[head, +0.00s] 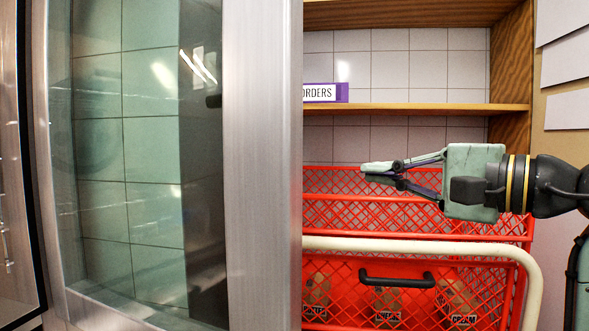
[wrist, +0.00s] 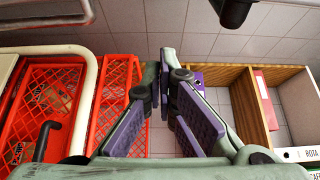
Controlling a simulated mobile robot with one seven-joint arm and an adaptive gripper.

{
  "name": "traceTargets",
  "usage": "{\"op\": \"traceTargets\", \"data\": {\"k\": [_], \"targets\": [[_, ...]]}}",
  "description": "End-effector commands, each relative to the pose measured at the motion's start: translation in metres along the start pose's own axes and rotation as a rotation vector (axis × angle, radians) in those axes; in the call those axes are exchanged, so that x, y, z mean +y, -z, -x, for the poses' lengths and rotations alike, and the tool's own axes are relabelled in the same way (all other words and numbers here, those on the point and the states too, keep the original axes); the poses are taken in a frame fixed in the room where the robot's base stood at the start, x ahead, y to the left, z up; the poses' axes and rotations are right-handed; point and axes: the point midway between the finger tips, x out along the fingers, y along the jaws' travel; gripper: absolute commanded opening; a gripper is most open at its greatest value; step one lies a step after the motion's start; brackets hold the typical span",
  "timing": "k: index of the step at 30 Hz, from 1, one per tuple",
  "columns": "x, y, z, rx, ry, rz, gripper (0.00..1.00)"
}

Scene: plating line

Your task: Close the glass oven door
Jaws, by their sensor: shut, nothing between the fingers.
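The glass oven door (head: 262,160), with its wide brushed-steel frame and tiles seen through the pane, fills the left half of the head view. It appears swung out close to me, and its exact angle cannot be told. My gripper (head: 366,173) is to the right of the door's frame edge, apart from it in the picture, pointing left. Its fingers are shut and empty. In the wrist view my gripper (wrist: 166,62) shows its purple pads angled together at the tips. The door cannot be made out in the wrist view.
Red mesh crates (head: 420,215) stand below and behind my gripper, with a cream rail (head: 420,246) across the front. A wooden shelf (head: 420,108) with a purple-edged "ORDERS" sign (head: 322,93) is behind. Binders (wrist: 266,100) stand in a wooden shelf unit.

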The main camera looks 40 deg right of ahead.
Motion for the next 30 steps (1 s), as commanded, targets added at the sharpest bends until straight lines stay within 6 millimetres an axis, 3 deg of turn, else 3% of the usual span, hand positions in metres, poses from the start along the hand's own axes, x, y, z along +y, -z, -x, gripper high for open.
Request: {"op": "traceTargets", "data": {"k": [5,18,24,30], "targets": [[-0.001,0.000,-0.012,0.001,-0.001,0.002,0.00],[-0.002,-0.001,-0.101,-0.003,0.000,0.000,0.00],[-0.001,-0.027,-0.090,0.002,0.001,0.001,0.00],[0.000,-0.037,-0.086,0.002,0.001,-0.001,0.00]]}}
